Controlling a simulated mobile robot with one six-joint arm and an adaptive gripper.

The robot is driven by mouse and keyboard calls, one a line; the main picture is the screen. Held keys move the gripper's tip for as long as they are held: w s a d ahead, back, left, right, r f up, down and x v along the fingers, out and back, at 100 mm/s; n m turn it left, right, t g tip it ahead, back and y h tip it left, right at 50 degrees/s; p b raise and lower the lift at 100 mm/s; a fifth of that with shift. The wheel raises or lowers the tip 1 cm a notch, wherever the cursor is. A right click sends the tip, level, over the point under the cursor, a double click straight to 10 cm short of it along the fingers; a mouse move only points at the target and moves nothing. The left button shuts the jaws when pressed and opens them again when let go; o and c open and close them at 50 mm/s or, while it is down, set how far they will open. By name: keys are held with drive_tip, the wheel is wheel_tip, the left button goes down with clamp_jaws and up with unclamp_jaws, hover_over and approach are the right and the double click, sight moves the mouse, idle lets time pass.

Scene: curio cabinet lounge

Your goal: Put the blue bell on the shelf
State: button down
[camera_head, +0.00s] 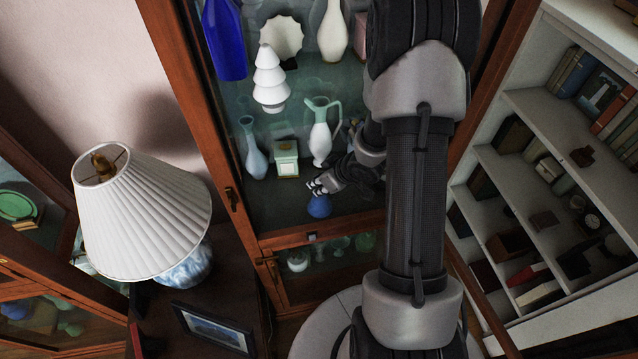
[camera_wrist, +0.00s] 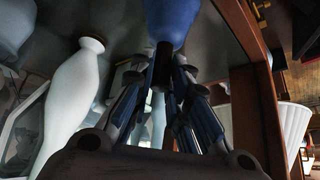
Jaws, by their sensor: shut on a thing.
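The blue bell (camera_head: 320,206) is at the front of the cabinet shelf (camera_head: 278,217), below the fingers of my gripper (camera_head: 318,188). My gripper is shut on the bell. In the wrist view the blue bell (camera_wrist: 172,22) is at the top, with a dark handle between the fingertips of my gripper (camera_wrist: 165,62). The bell looks close to the shelf surface; I cannot tell whether it touches. Part of the shelf is hidden behind my arm.
The pale vase (camera_wrist: 70,110) is close to my gripper in the wrist view. A lamp (camera_head: 145,215) stands left of the cabinet.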

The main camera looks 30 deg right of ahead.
drive_tip(key=c, duration=2)
unclamp_jaws()
drive_tip(key=shift+a+f, duration=0.1)
drive_tip(key=shift+f, duration=0.1)
drive_tip(key=shift+o, duration=1.4)
drive_tip(key=shift+w, duration=0.2)
drive_tip(key=shift+o, duration=0.9)
drive_tip(key=shift+s, duration=0.15)
drive_tip(key=shift+r, duration=0.25)
drive_tip(key=p+v, duration=0.5)
drive_tip(key=v, duration=0.7)
drive_tip(key=shift+s+f, duration=0.1)
